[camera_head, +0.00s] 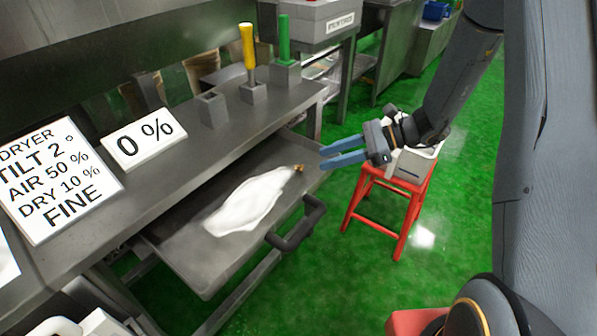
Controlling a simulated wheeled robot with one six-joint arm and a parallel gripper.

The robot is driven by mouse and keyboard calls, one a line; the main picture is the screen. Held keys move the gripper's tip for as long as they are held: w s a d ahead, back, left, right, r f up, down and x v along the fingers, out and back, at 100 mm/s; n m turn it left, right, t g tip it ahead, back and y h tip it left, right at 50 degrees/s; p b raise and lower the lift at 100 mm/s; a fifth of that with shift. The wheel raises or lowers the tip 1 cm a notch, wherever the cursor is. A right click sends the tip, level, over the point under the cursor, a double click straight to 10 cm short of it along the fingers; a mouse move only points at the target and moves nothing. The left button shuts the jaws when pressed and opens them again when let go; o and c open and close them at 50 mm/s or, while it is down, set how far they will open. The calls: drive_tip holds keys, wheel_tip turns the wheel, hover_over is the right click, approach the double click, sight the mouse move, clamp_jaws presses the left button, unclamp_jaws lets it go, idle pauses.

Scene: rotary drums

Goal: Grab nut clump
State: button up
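A small brown lump (299,168), which looks like the nut clump, lies at the far right end of a white powder heap (248,202) in a pulled-out metal tray (190,262). My gripper (323,158) is to the right of the lump, close to it in the picture, near the tray's right rim. Its two blue fingers point left and are apart, with nothing seen between them. Its height above the tray is hard to tell.
The tray has a dark handle (296,226) at its front right. A metal counter (165,160) with a yellow lever (248,50), a green lever (284,40) and signs runs behind it. A red stool (402,215) bearing a light container (414,165) stands at right. Green floor is open around it.

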sight(301, 166)
drive_tip(key=x, duration=0.7)
drive_tip(key=shift+a+f, duration=0.1)
drive_tip(key=shift+a, duration=0.2)
drive_tip(key=c, duration=0.8)
